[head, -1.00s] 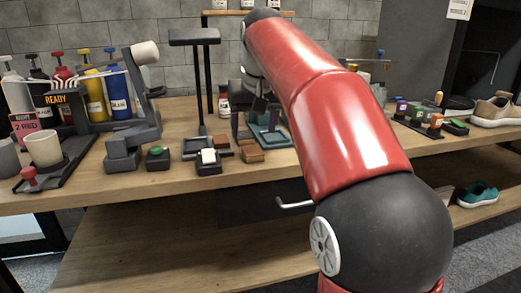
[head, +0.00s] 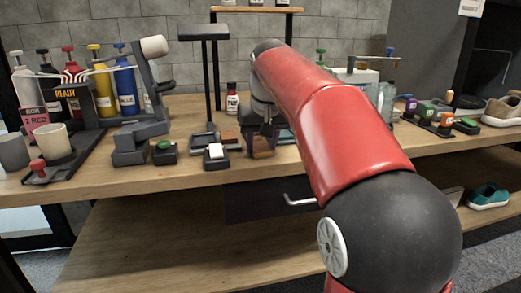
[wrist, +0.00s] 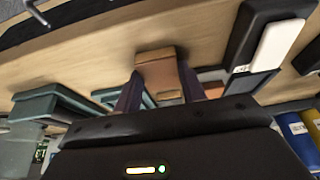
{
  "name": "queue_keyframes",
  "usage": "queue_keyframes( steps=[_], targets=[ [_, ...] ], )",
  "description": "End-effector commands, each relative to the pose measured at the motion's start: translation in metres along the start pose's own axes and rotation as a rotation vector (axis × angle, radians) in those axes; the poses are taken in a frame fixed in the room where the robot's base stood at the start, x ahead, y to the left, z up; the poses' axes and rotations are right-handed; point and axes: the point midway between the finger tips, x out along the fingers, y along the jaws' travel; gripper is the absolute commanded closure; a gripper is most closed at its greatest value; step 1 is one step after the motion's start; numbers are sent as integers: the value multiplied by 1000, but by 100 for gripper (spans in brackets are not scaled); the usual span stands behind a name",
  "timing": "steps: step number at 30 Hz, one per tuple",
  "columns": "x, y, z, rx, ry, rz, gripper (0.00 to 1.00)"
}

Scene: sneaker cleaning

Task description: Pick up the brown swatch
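The brown swatch (wrist: 157,72) is a small block on the tabletop near its front edge. It shows between my two purple-grey fingertips in the wrist view. My gripper (wrist: 159,88) is lowered over it with its fingers apart, one on each side, very close to the block's sides; whether they touch it is hard to tell. In the head view the brown swatch (head: 263,147) is just below my gripper (head: 264,128) and partly covered by it.
A black tray with a white pad (head: 215,151) stands just left of the swatch. Another brown piece (head: 231,138) sits behind that. A black stand (head: 206,80) rises at the back.

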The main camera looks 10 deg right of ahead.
Motion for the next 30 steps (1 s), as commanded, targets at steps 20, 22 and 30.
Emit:
queue_keyframes(
  steps=[20,22,30],
  targets=[
    [-13,0,-4,0,1,0,81],
    [-18,0,-5,0,1,0,81],
    [-33,1,-7,0,2,0,81]
  ],
)
